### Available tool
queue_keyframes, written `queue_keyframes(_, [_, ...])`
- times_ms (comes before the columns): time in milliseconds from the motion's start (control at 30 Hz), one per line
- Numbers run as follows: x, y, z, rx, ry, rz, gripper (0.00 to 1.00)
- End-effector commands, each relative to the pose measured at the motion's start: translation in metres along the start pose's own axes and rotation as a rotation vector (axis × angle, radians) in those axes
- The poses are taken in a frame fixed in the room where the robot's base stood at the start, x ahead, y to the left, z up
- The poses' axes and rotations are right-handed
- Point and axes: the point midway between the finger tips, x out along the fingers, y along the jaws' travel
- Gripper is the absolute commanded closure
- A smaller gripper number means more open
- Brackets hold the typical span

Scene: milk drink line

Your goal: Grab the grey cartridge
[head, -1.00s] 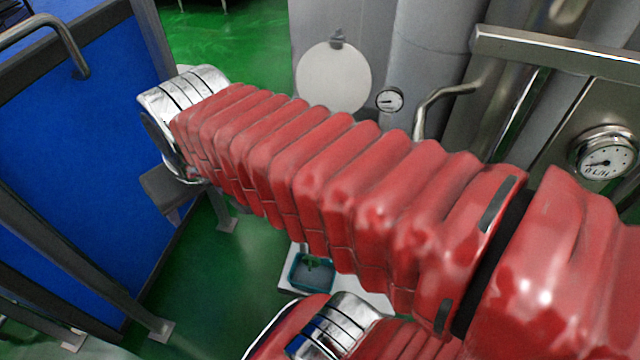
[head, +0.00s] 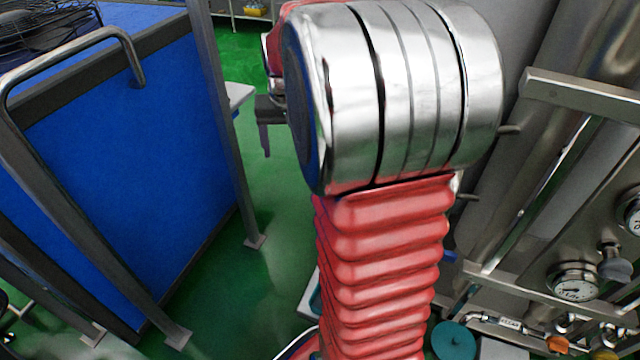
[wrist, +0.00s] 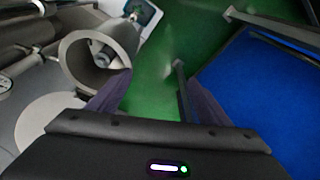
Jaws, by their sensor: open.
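I cannot make out a grey cartridge for certain in either view. My gripper (wrist: 158,80) is open and empty in the wrist view, its two dark purple fingers spread apart over green floor. A grey hollow cylinder (wrist: 84,67) shows beyond the left finger; I cannot tell whether it is a fixed pipe. In the head view my red-sleeved arm with its silver joint fills the middle and hides most of the gripper. Only a dark part of it (head: 265,125) shows left of the joint.
A blue-panelled unit (head: 120,150) with grey metal posts stands on the left; its blue panel also shows in the wrist view (wrist: 262,90). Steel pipework with gauges (head: 574,282) lines the right. A teal round cap (head: 453,341) is low down. Green floor (head: 215,290) lies between.

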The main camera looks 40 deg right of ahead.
Motion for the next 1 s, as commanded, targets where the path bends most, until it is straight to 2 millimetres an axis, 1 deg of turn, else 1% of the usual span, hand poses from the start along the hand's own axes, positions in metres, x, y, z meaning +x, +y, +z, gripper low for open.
queue_keyframes(33, [0.012, 0.012, -0.011, 0.032, -0.015, 0.008, 0.28])
queue_keyframes(100, [0.026, 0.027, -0.023, 0.072, -0.031, 0.016, 0.28])
queue_keyframes(167, [0.038, 0.040, -0.033, 0.107, -0.044, 0.023, 0.28])
queue_keyframes(300, [0.069, 0.073, -0.054, 0.186, -0.075, 0.038, 0.28])
queue_keyframes(367, [0.083, 0.088, -0.061, 0.220, -0.089, 0.044, 0.28])
queue_keyframes(500, [0.117, 0.126, -0.075, 0.300, -0.121, 0.057, 0.28])
queue_keyframes(700, [0.165, 0.179, -0.085, 0.408, -0.162, 0.072, 0.28])
queue_keyframes(833, [0.184, 0.201, -0.087, 0.452, -0.178, 0.077, 0.28])
queue_keyframes(900, [0.189, 0.207, -0.087, 0.463, -0.183, 0.079, 0.28])
queue_keyframes(1000, [0.192, 0.210, -0.087, 0.469, -0.185, 0.079, 0.28])
